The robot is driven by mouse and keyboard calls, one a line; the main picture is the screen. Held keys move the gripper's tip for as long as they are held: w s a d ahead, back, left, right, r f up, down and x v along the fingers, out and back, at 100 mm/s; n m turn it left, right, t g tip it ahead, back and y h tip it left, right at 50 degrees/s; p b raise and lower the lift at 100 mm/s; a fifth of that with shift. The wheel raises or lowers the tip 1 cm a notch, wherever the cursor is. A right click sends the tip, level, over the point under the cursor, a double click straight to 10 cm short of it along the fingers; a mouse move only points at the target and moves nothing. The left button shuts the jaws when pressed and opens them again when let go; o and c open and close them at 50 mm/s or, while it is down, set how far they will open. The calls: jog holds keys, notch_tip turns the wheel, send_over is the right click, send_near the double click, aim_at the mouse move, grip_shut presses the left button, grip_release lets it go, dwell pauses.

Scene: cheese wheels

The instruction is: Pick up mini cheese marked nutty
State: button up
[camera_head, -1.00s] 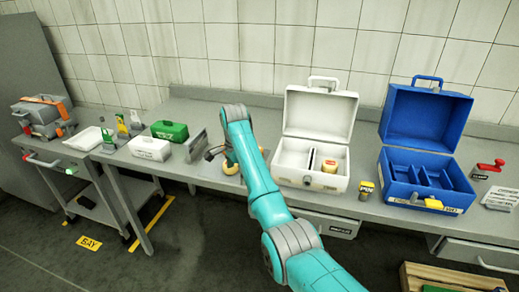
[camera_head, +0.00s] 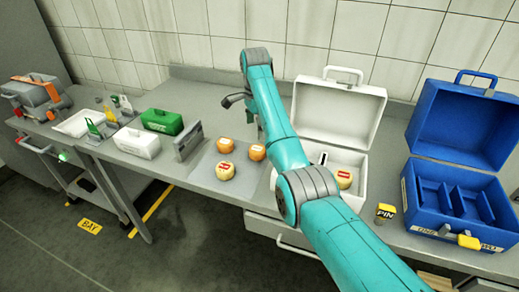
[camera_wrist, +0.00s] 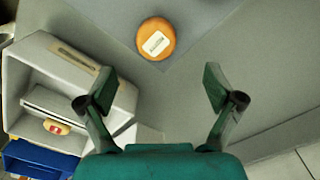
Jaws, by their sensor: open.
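In the wrist view, one orange cheese with a white label (camera_wrist: 156,39) lies beyond the fingertips. My gripper (camera_wrist: 158,88) is open and empty, with its fingers apart and not touching that cheese.
An open white case (camera_head: 325,115) holds another cheese (camera_head: 345,179) with a red label. A grey upright plate (camera_head: 188,141), white bin (camera_head: 137,143) and green box (camera_head: 162,121) are left.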

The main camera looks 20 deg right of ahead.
aim_at(257, 148)
jog(key=f, duration=1)
jog(key=shift+s+d, duration=0.15)
jog(key=shift+s, duration=0.15)
jog(key=c, duration=1.3)
